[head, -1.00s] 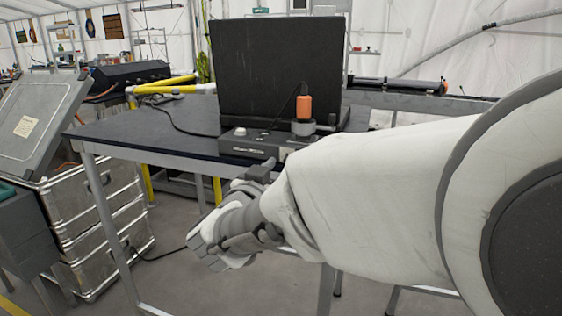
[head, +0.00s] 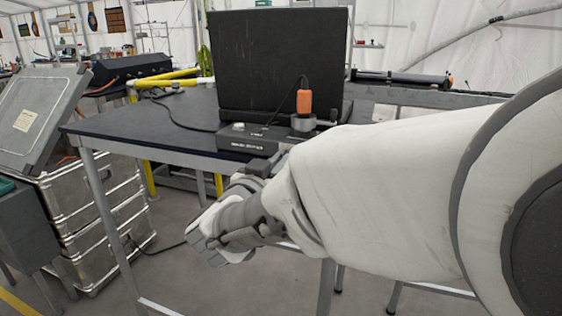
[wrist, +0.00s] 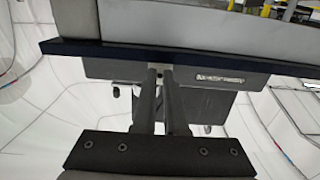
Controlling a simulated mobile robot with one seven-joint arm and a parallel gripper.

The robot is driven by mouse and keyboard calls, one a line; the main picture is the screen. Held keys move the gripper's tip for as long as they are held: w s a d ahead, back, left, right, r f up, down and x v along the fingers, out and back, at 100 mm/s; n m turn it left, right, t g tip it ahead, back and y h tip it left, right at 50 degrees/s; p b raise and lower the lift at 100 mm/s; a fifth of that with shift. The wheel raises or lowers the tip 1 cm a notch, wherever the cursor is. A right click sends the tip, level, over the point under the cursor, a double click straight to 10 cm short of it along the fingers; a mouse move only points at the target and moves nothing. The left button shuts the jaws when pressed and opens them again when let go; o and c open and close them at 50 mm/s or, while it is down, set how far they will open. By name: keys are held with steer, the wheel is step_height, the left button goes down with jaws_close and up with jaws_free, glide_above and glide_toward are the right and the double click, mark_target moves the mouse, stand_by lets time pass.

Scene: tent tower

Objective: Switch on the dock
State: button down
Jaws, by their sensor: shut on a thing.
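The dock (head: 243,142) is a low dark box with a light label on its front, standing on the dark table (head: 110,130) before a large black panel. An orange connector (head: 304,102) with a cable stands at its right end. The dock's labelled front also shows in the wrist view (wrist: 218,81), inverted. My gripper (wrist: 160,72) has its two fingers close together at the dock's front, left of the label in that view. It is shut on a small part there, mostly hidden between the fingertips. In the head view my arm hides the fingertips.
The black panel (head: 280,60) rises behind the dock. The table's front edge (wrist: 190,53) lies close to my fingers. Metal cases (head: 95,215) with a tilted grey lid stand at the left. The table's left part is mostly clear, with a cable.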

mark_target(281, 146)
steer(key=shift+r, duration=0.15)
steer(key=p, duration=0.3)
steer(key=shift+r+g, duration=0.35)
steer(key=shift+g, duration=0.05)
steer(key=r+g+p, duration=0.1)
steer(key=p, duration=0.5)
steer(key=shift+g+y+p, duration=0.3)
steer(key=shift+y+p, duration=0.05)
steer(key=shift+y, duration=0.05)
steer(key=g+p, duration=0.1)
steer(key=p, duration=0.3)
steer(key=g+y+p, duration=0.1)
steer(key=p, duration=0.4)
steer(key=shift+r+p, duration=0.3)
steer(key=shift+r, duration=0.05)
steer(key=g+p, duration=0.1)
steer(key=p, duration=0.5)
steer(key=g+y+p, duration=0.1)
steer(key=g+p, duration=0.1)
steer(key=p, duration=0.4)
steer(key=shift+w+d+r, duration=0.1)
steer(key=shift+w+r, duration=0.1)
steer(key=shift+r, duration=0.15)
steer(key=shift+w+f+g+p, duration=0.2)
steer(key=shift+g+p, duration=0.6)
steer(key=shift+p, duration=1.25)
steer(key=shift+s, duration=0.1)
steer(key=c, duration=1)
jaws_free()
